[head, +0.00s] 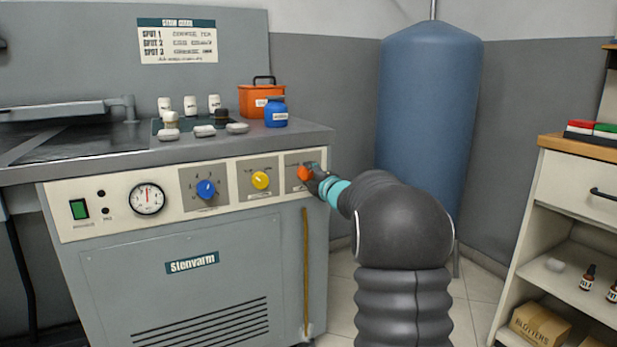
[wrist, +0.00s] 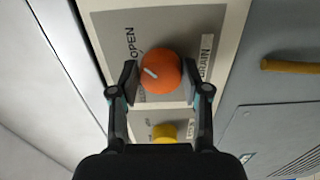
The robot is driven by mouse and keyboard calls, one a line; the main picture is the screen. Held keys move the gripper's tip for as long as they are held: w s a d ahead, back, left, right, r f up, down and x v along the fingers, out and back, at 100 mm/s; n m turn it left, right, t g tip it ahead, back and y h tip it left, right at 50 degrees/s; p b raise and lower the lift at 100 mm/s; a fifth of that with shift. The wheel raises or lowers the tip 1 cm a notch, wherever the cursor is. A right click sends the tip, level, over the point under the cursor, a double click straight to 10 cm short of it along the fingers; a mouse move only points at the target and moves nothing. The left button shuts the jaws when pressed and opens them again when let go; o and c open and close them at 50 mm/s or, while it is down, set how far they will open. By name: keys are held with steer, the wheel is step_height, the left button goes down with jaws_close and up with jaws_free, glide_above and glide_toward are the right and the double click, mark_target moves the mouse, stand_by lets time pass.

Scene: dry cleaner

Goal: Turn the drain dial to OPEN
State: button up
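The drain dial (wrist: 164,72) is a round orange knob on a grey plate, with a short white pointer mark left of its centre, slanting to the upper left in the wrist view. The word OPEN (wrist: 130,42) is printed up and left of it. My gripper (wrist: 160,80) has one finger on each side of the dial, and the pads appear to touch its edges. In the head view the orange dial (head: 304,173) shows at the right end of the control panel, with my gripper (head: 316,180) at it, partly hiding its plate.
A yellow knob (head: 261,180) and a blue knob (head: 205,189) sit left of the dial on the panel (head: 120,206). A yellow vertical rod (head: 306,270) runs below. A blue tank (head: 428,100) stands behind my arm, and a shelf unit (head: 570,185) at right.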

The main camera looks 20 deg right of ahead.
steer(key=o, duration=0.3)
steer(key=shift+r, duration=0.1)
steer(key=s, duration=1.2)
steer(key=shift+d, duration=0.2)
